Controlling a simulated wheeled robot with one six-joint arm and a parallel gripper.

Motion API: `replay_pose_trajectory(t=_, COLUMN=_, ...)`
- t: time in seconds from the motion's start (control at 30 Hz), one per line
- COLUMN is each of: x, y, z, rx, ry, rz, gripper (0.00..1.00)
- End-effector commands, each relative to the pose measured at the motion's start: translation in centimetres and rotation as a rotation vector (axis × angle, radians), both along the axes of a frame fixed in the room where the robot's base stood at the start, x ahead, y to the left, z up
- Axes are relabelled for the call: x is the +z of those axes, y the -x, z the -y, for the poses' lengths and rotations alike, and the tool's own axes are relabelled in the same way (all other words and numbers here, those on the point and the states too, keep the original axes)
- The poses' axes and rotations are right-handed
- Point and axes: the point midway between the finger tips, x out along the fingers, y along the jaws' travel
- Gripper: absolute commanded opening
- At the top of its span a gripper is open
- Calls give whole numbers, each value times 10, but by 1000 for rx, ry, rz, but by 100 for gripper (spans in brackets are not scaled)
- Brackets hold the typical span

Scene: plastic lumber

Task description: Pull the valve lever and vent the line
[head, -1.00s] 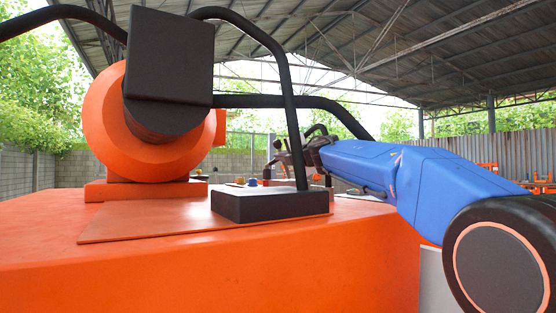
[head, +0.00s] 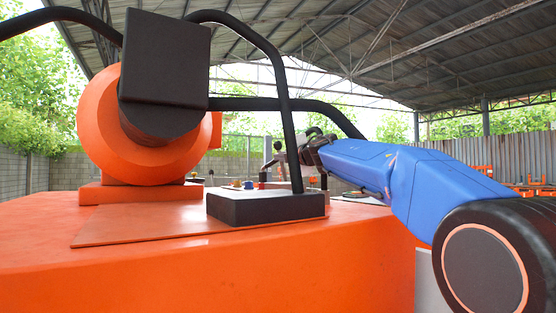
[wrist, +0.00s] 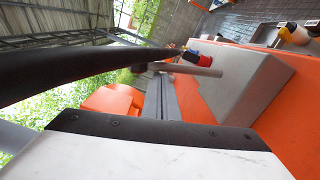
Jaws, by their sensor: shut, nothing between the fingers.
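My gripper (head: 281,156) reaches left over the far part of the orange machine top in the head view, small and partly behind a black pipe. In the wrist view its narrow grey fingers (wrist: 161,98) are shut and empty. A grey rod (wrist: 187,70) with a rounded end lies across just beyond the fingertips, by a grey block. It may be the valve lever, but I cannot tell for sure, nor whether the fingers touch it. A red and blue fitting (wrist: 190,57) sits right by the rod.
A thick black pipe (head: 284,100) rises from a black block (head: 266,207) between the head camera and my gripper. A large orange drum (head: 97,125) with a black box stands left. In the wrist view a dark pipe (wrist: 80,68) runs close beside the fingers.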

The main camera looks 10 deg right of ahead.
Motion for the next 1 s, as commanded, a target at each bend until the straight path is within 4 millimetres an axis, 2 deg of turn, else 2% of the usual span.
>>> replay_pose_trajectory(t=0.4, x=11, y=-11, z=36, rx=-4, ry=-344, rz=-110, gripper=0)
replay_pose_trajectory(t=0.7, x=10, y=-19, z=57, rx=-2, ry=-562, rz=-182, gripper=0)
replay_pose_trajectory(t=1.0, x=8, y=-22, z=68, rx=-2, ry=-591, rz=-192, gripper=0)
